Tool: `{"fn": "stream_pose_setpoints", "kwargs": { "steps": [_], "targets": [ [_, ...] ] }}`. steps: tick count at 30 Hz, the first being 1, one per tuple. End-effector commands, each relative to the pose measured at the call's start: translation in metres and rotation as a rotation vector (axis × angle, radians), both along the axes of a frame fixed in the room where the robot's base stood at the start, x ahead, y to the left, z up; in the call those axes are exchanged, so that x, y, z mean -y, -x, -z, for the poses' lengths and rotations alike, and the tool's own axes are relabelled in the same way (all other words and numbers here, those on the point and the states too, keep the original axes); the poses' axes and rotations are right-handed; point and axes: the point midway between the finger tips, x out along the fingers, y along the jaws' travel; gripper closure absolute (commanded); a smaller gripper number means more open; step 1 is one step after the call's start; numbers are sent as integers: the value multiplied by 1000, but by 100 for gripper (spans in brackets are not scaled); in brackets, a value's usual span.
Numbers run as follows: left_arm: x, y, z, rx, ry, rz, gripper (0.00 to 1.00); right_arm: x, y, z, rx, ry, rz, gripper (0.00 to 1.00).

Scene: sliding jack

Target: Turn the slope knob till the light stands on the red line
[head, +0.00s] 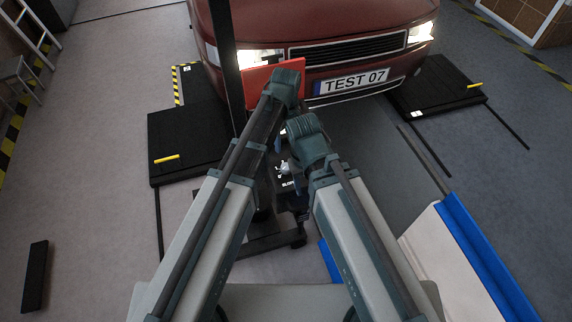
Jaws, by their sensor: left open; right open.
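The tester's red box (262,80) stands in front of the car's left headlight, beside a tall black post (227,62). Its screen, with any light spot or red line, does not show. A partly readable "SLOP" label (288,184) and a small pale part, possibly the slope knob, show between my arms; I cannot tell if it is the knob. My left gripper (288,78) is open, in front of the red box in the picture. My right gripper (302,126) is open, lower and slightly right. My wrists hide their fingertips; contact cannot be told.
The red car (320,22) with lit headlights and plate "TEST 07" stands at the back. Black ramps (188,133) and (435,88) lie on both sides, with yellow bars. A blue and white rail (470,250) lies at right. A dark block (35,275) lies at left. The left floor is mostly clear.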

Motion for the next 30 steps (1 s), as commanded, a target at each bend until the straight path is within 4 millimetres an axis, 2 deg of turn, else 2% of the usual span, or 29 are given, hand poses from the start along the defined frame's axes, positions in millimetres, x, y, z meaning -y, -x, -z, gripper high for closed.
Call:
{"fn": "stream_pose_setpoints", "kwargs": {
  "steps": [8, 30],
  "targets": [
    [0, 0, 26, 0, 0, 2, 22, 0, 0, 26, 0, 0, 0, 45],
    [0, 0, 128, 0, 0, 3, 22, 0, 0, 128, 0, 0, -1, 45]
  ]
}}
